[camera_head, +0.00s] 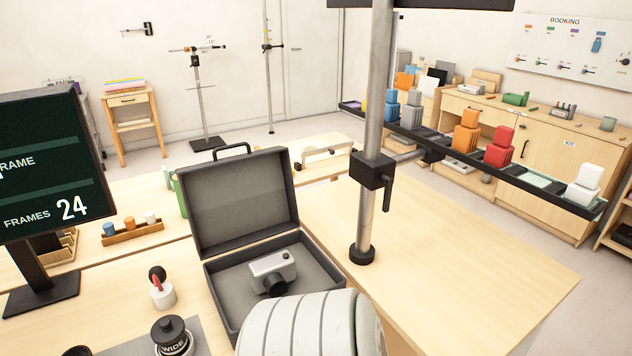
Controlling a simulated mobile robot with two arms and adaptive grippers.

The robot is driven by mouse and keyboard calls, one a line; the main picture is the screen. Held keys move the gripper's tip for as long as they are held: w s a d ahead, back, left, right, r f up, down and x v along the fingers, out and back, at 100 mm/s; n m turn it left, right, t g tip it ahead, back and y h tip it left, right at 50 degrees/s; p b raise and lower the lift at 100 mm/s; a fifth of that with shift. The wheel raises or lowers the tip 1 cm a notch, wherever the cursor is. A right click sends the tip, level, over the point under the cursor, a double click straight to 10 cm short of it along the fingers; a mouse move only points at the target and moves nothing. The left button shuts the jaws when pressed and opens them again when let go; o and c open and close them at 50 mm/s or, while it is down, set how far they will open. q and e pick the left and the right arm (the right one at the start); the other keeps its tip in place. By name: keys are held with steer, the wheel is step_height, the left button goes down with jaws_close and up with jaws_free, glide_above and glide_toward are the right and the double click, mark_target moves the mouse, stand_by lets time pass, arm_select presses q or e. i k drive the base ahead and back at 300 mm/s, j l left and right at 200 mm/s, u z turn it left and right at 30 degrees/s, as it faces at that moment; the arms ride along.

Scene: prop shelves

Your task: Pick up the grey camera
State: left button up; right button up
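The grey camera (273,270) lies inside an open dark grey case (215,285) on the wooden table. Its dark lens faces toward me. The case's lid (240,205) stands up behind it, with a black handle at its top. The near right part of the case is hidden behind a white ribbed shape in the foreground. Neither of my grippers is in view.
A metal post (375,120) with a black clamp stands right of the case. A screen (50,160) stands at the left. A black lens marked WIDE (172,338) and a small white pot (162,295) are left of the case. The table's right side (470,270) is clear.

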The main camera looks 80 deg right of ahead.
mark_target(271, 274)
steer(key=z, duration=2.35)
